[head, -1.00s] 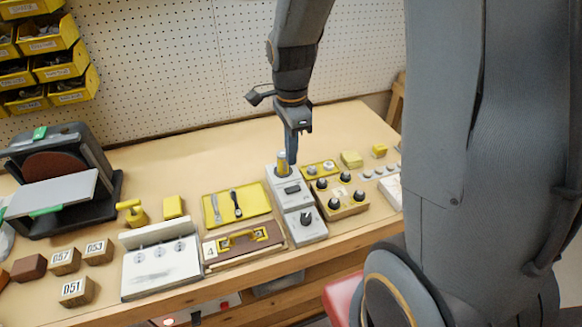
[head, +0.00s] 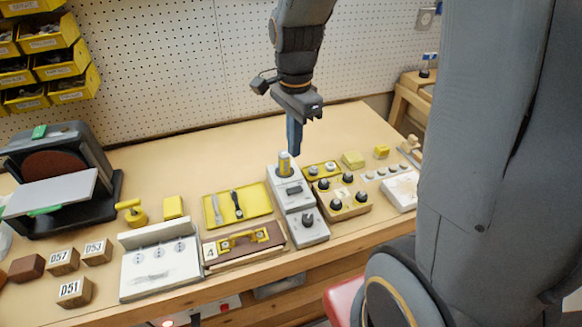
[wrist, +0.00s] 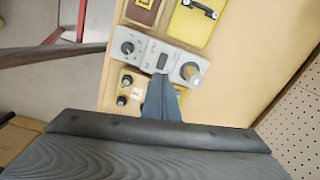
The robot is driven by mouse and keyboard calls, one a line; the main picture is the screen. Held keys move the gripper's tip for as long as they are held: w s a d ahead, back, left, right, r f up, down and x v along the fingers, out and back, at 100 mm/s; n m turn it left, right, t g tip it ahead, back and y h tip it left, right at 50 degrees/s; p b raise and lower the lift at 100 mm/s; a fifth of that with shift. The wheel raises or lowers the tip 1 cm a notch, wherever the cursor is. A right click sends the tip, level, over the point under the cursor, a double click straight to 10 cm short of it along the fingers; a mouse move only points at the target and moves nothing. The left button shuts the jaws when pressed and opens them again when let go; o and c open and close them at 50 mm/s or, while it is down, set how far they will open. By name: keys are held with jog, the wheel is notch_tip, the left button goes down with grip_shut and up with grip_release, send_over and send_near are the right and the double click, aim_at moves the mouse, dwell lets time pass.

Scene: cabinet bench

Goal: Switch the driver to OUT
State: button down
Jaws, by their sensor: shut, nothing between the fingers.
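A light grey unit (head: 308,233), likely the driver, stands near the bench's front edge. It carries a dark knob (head: 307,218) at the front, a dark switch (head: 294,190) in the middle and an upright yellow cylinder (head: 284,164) at the back. Its lettering is too small to read, so I cannot tell the setting. The unit also shows in the wrist view (wrist: 146,47), with the switch (wrist: 162,61) just beyond my fingertips. My gripper (head: 296,150) is shut and empty, pointing down above the unit's back end, beside the cylinder. It appears apart from the unit.
A wooden box with several black knobs (head: 356,206) stands close on the right. A yellow tray (head: 257,217) with tools and a brown case with a yellow handle (head: 238,249) lie on the left. A pegboard wall (head: 170,60) rises behind. Bare bench lies behind the unit.

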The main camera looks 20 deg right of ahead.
jog(key=s+f+n, duration=0.2)
jog(key=s+n, duration=0.2)
jog(key=n, duration=0.3)
jog(key=s+f+n+t+b, duration=0.1)
jog(key=s+n, duration=0.3)
jog(key=n, duration=0.4)
jog(key=shift+a+f+n, duration=0.3)
jog(key=shift+a+f, duration=0.05)
jog(key=shift+a, duration=0.05)
jog(key=shift+s, duration=0.1)
